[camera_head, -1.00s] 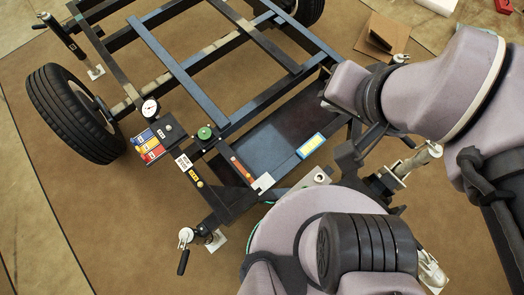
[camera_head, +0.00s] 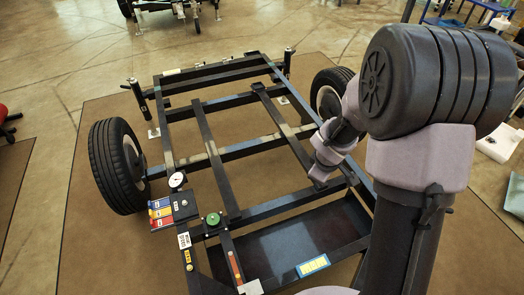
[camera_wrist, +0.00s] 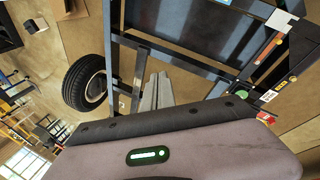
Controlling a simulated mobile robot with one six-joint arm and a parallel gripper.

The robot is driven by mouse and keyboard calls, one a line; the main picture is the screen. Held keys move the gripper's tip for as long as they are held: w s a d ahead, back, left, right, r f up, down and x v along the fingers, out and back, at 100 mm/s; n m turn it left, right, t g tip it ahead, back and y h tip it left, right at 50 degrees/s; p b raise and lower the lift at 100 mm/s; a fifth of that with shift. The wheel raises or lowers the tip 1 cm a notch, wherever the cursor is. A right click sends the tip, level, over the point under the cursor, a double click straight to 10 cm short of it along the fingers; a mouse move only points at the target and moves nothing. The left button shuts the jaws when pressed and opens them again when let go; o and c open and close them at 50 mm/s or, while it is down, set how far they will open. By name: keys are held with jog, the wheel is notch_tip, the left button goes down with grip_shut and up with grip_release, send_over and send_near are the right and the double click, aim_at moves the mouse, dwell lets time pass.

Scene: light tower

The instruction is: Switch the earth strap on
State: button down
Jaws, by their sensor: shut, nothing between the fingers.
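I cannot tell which control is the earth strap; the labels are too small to read. On the dark trailer frame (camera_head: 216,165) in the head view are a green round knob (camera_head: 213,219), a red-orange bar (camera_head: 234,263) on a dark rail, and a block of blue, yellow and red switches (camera_head: 160,212) below a round gauge (camera_head: 177,180). The red-orange bar (camera_wrist: 268,46) also shows at upper right in the wrist view. My gripper (camera_wrist: 160,76) shows there as two grey fingers, shut and empty, apart from these controls.
Black wheels (camera_head: 116,166) stand on both sides of the frame. Upright jacks (camera_head: 139,101) stand at far corners. Brown mat (camera_head: 95,240) is clear at left.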

aim_at(264, 287)
notch_tip(264, 287, down, 15)
jog(key=s+a+n+g+y, duration=0.1)
jog(key=a+n+y, duration=0.1)
jog(key=n, duration=0.3)
jog(key=s+a+f+n+g+y, duration=0.2)
jog(key=s+a+f+n, duration=0.1)
jog(key=s+f, duration=0.5)
jog(key=s+a+f+n+g+y+p, duration=0.1)
jog(key=s+a+f+n+y, duration=0.1)
jog(key=s+a+f+n, duration=0.2)
jog(key=s+a+f, duration=0.1)
jog(key=s+f, duration=0.2)
jog(key=f, duration=0.4)
jog(key=shift+s+a+g, duration=0.3)
jog(key=shift+s+g, duration=0.1)
jog(key=shift+f, duration=0.1)
jog(key=b+x, duration=0.4)
jog(key=x, duration=0.6)
jog(key=shift+a+f, duration=0.25)
jog(key=shift+s+a+r, duration=0.15)
jog(key=shift+a, duration=0.45)
jog(key=shift+s+a+r, duration=0.1)
jog(key=shift+s+a, duration=0.1)
jog(key=shift+a, duration=0.4)
jog(key=shift+s+a, duration=0.2)
jog(key=shift+a, duration=0.35)
